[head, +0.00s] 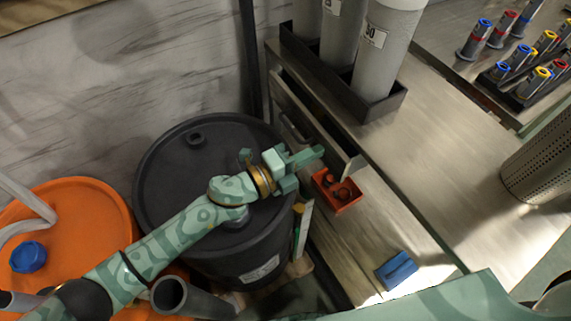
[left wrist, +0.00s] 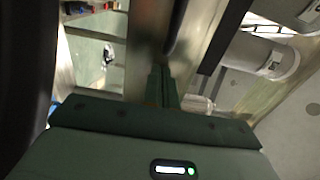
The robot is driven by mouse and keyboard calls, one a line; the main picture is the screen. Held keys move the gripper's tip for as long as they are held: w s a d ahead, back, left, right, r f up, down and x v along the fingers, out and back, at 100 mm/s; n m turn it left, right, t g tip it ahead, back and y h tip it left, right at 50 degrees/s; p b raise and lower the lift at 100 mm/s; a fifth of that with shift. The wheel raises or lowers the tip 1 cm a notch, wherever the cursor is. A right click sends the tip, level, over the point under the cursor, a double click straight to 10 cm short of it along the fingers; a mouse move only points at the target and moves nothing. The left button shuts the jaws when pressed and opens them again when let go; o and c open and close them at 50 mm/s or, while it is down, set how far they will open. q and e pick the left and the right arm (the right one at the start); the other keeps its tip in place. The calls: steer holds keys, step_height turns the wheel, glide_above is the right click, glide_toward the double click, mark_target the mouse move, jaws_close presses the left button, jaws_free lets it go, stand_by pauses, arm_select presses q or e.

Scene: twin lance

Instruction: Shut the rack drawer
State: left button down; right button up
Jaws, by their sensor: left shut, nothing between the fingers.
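The rack drawer (head: 322,228) stands open below the metal rack top, its pale wood-coloured inside in view. A red-orange tray (head: 336,191) and a blue block (head: 397,270) lie in it. A grey panel with a dark handle (head: 294,127) shows at the upper left of this opening; I cannot tell whether it belongs to the same drawer. My left gripper (head: 318,153) is shut and empty, above the upper end of the opening close to the tray. Contact is unclear. Its shut fingers (left wrist: 162,88) also show in the left wrist view. My right gripper is out of view.
A black drum (head: 170,165) stands under my left forearm, with an orange drum (head: 85,215) to its left. Grey cylinders (head: 383,50) stand in a dark tray on the rack top. Capped tubes (head: 521,58) and a perforated bin (head: 540,170) are at right.

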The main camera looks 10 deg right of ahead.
mark_target(327, 146)
arm_select(q)
steer(key=x, duration=0.4)
steer(key=shift+r+b, duration=0.1)
steer(key=shift+b, duration=0.2)
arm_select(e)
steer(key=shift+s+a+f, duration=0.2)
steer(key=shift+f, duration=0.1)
arm_select(q)
steer(key=shift+r, duration=0.1)
